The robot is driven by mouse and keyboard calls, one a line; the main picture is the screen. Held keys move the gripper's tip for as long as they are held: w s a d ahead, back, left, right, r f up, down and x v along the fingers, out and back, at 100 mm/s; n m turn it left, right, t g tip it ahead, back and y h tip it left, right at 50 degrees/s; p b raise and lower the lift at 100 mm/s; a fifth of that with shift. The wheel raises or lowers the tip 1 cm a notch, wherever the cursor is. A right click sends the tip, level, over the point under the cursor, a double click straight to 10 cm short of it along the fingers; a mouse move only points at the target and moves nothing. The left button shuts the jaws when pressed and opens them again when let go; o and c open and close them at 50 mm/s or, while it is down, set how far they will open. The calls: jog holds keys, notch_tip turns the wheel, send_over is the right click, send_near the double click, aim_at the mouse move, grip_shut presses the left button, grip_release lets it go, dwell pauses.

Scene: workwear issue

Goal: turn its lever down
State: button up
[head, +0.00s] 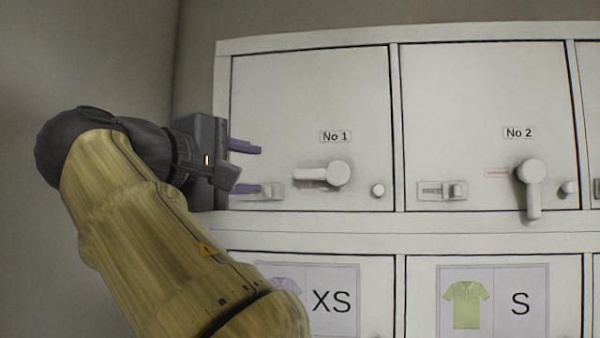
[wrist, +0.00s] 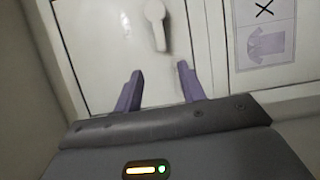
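The white lever on door No 1 (head: 338,174) has a round hub and a handle pointing left, about level. It also shows in the wrist view (wrist: 156,14), its handle reaching toward my fingers. My gripper (head: 253,168) is open and empty to the left of this lever, its two purple fingers one above the other, apart from the handle. In the wrist view my gripper (wrist: 161,72) has its fingertips spread to either side of the handle's line. The lever on door No 2 (head: 529,175) points straight down.
A small latch (head: 270,190) sits on door No 1, close to my lower finger. A round knob (head: 377,190) is right of the lever. Door No 2 has its own latch (head: 441,190). Lower doors carry an XS sign (head: 331,301) and an S sign (head: 519,303). A wall is at left.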

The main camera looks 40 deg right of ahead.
aim_at(304, 174)
jog(key=p+x, duration=0.6)
jog(key=x, duration=0.8)
jog(key=shift+w+d+r, duration=0.1)
jog(key=shift+d+r, duration=0.05)
jog(key=shift+d, duration=0.1)
jog(key=shift+w+d+f, duration=0.15)
jog(key=shift+d+f, duration=0.05)
jog(key=shift+d, duration=0.3)
jog(key=shift+a, duration=0.1)
jog(key=shift+c, duration=0.2)
grip_shut()
